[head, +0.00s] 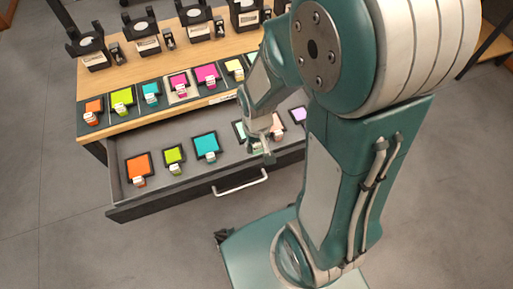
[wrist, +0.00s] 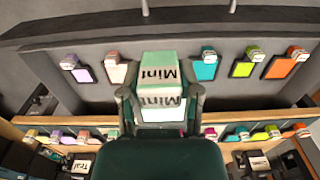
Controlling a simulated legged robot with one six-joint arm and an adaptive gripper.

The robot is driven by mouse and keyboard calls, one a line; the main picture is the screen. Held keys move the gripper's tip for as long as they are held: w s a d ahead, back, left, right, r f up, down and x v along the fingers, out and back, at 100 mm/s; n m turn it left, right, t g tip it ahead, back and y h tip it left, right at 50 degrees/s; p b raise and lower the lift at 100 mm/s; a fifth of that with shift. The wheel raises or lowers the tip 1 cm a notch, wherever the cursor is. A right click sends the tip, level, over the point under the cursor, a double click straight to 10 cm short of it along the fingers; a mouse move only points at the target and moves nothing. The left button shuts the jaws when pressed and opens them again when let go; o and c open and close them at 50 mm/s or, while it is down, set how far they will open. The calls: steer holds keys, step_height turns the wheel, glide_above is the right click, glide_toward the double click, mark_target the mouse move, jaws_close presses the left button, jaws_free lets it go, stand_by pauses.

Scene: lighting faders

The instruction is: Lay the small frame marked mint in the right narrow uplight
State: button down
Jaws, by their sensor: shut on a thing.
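My gripper (head: 266,150) is low over the open drawer, and in the wrist view my gripper (wrist: 160,93) is shut on the pale green tab of the mint frame (wrist: 159,66). The tab reads "Mint", upside down in that view. In the head view a pale mint patch (head: 239,130) shows beside my gripper, partly hidden by it. I cannot tell whether the frame touches the drawer floor. Black uplights stand along the back of the worktop, with narrow ones (head: 168,39) between wide ones (head: 147,38). My arm hides part of the right side, so I cannot single out the right narrow uplight.
The drawer (head: 185,198) also holds orange (head: 138,167), lime (head: 173,155), teal (head: 206,145) and lavender (head: 299,115) frames, plus a pink one (wrist: 117,69) beside my gripper. More coloured frames lie along the worktop's front edge (head: 150,115). Bare wood (head: 130,75) lies behind them.

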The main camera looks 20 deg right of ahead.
steer(key=shift+r, duration=5.15)
steer(key=w+f, duration=1.5)
steer(key=w, duration=0.5)
steer(key=s, duration=2)
steer(key=shift+d, duration=0.35)
steer(key=shift+w, duration=0.1)
